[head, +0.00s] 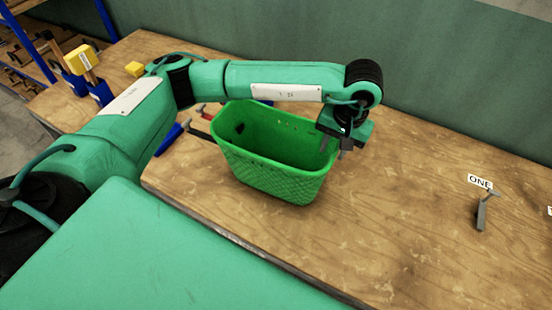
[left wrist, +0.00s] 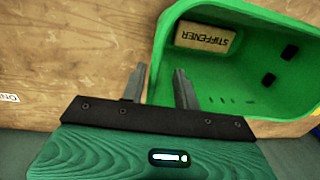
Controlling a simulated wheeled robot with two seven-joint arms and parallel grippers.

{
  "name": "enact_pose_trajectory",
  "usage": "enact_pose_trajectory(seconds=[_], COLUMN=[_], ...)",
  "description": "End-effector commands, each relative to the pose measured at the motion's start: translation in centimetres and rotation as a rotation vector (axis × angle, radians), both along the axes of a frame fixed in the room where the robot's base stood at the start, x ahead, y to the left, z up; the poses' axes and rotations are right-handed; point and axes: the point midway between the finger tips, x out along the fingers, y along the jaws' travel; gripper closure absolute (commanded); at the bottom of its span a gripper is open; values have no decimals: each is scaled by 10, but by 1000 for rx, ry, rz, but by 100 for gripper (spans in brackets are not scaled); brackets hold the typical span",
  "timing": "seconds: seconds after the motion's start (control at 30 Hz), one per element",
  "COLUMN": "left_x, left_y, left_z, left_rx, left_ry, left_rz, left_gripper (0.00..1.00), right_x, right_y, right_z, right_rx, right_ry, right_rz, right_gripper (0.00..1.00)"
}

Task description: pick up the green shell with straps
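The green shell (head: 270,168) is a deep green basket-like bin with a patterned outer wall, standing upright on the wooden table. It also shows in the left wrist view (left wrist: 240,75), with a tan label reading "STIFFENER" (left wrist: 205,38) on its inside and dark square spots on its floor or wall. I cannot make out any straps. My left gripper (head: 335,148) points down at the shell's right end. In the left wrist view its fingers (left wrist: 160,85) are apart, one outside the rim and one inside, with clearance around the wall. My right gripper is not in view.
The wooden table (head: 420,220) is mostly clear to the right. A grey bracket-like piece (head: 482,212) lies there beside a label "ONE" (head: 480,182). Yellow blocks (head: 135,69) and blue holders (head: 101,93) stand at the left. A green wall (head: 450,80) runs behind.

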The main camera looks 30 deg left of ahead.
Motion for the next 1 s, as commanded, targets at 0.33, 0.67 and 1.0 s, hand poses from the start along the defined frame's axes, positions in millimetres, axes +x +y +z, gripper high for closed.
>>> enact_pose_trajectory(seconds=[0.33,0.67,1.0], left_x=[-3,-2,-2], left_y=[-5,-2,-2], left_z=[-30,-53,-54], left_rx=[0,-2,-2], left_ry=[4,0,1], left_rz=[0,-1,-1], left_gripper=[69,69,69], right_x=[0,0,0], right_y=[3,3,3], right_z=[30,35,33], right_rx=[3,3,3], right_ry=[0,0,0], right_rz=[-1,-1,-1], right_gripper=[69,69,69])
